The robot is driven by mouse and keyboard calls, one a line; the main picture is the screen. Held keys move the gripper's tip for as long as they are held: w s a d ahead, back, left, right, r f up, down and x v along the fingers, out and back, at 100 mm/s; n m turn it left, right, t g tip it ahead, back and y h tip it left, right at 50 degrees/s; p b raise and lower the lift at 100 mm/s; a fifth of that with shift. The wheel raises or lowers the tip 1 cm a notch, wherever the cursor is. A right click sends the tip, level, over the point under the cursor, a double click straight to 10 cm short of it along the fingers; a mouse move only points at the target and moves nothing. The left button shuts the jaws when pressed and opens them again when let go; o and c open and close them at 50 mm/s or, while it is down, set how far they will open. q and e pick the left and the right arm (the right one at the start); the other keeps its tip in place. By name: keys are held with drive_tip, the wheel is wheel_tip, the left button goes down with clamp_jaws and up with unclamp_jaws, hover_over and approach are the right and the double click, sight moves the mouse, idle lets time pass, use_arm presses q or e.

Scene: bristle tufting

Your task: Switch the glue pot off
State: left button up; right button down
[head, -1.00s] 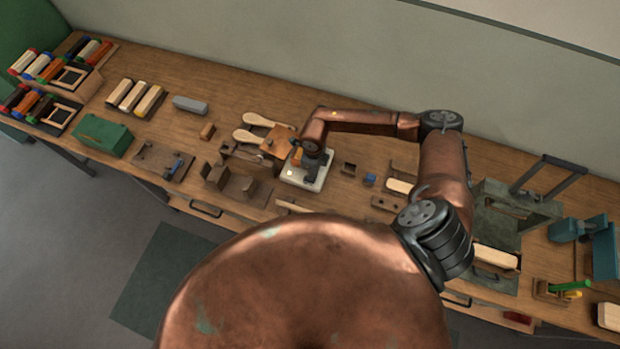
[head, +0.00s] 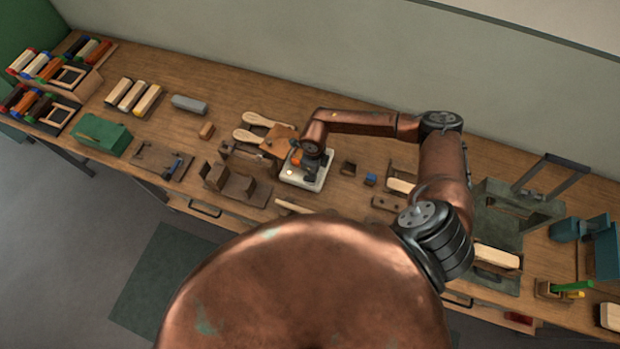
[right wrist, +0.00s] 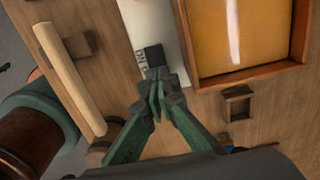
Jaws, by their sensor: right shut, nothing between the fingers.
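The glue pot's pale base plate (head: 291,178) sits on the bench in the head view, partly hidden under my right arm. In the right wrist view its pale panel (right wrist: 150,18) carries a black switch (right wrist: 154,57) with the letters "ON" beside it. The pot's square pan of amber glue (right wrist: 240,35) lies to the right of the panel. My right gripper (right wrist: 160,88) is shut and empty. Its fingertips are at the near edge of the switch; I cannot tell whether they touch it. My left gripper is not in view.
A long pale wooden piece (right wrist: 70,78) lies left of the panel, and a small square wooden holder (right wrist: 238,103) to its right. In the head view brown blocks (head: 236,186) stand left of the pot and a small blue item (head: 370,179) to its right.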

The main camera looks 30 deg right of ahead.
drive_tip(key=shift+f+b, duration=0.4)
drive_tip(key=shift+f, duration=0.1)
idle(0.3)
drive_tip(key=shift+r+p, duration=2.15)
drive_tip(key=shift+r, duration=1.4)
